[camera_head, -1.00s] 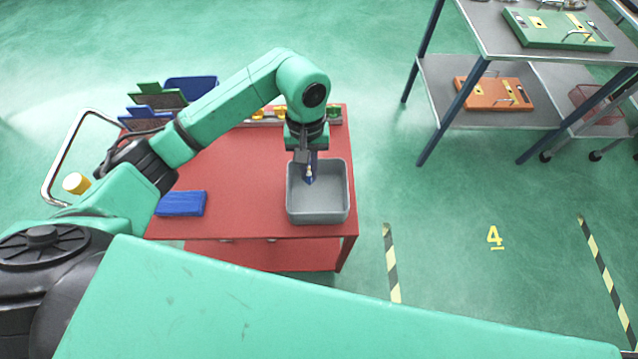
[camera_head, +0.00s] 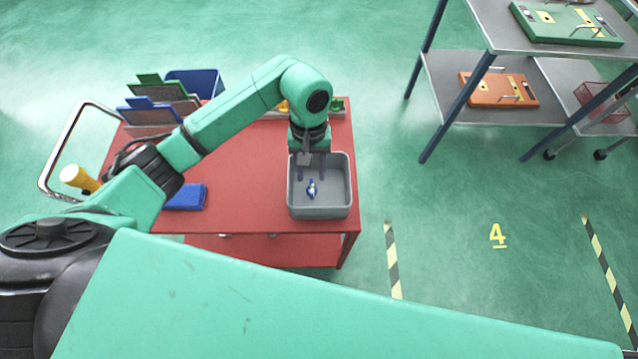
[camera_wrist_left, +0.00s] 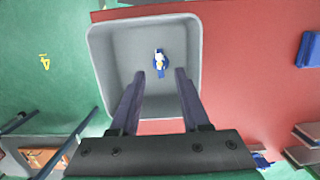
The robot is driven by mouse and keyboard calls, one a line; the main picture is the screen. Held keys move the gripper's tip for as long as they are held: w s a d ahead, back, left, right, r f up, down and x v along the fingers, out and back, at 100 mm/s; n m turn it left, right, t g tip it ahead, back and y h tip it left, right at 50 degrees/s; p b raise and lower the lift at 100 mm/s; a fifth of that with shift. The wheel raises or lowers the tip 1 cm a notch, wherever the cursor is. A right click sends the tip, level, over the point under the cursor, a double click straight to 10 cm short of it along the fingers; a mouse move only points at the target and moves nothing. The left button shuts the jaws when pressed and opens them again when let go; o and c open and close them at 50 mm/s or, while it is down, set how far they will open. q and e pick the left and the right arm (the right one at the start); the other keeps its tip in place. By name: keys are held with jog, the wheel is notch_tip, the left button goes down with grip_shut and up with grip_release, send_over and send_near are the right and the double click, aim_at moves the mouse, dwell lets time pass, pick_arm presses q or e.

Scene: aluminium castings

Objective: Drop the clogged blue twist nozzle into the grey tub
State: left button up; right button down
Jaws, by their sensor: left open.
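The blue nozzle (camera_head: 311,189), with a whitish part on it, lies on the floor of the grey tub (camera_head: 334,212). The tub stands on the red cart top near its right front corner. My left gripper (camera_head: 313,170) is above the tub, open and empty, its two fingers apart. In the left wrist view the nozzle (camera_wrist_left: 160,62) lies beyond the fingertips of my left gripper (camera_wrist_left: 160,74), apart from both fingers, inside the tub (camera_wrist_left: 103,62). My right gripper is not seen.
A blue cloth-like block (camera_head: 188,197) lies left of the tub on the red cart (camera_head: 240,180). Dividers and a blue bin (camera_head: 194,82) stand at the back left. A metal shelf (camera_head: 450,88) with green and orange panels stands to the right. Floor between is clear.

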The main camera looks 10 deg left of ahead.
pick_arm(q)
notch_tip(320, 180, up, 14)
jog(key=w+b, duration=0.1)
jog(key=w, duration=0.1)
jog(key=shift+a+b, duration=0.3)
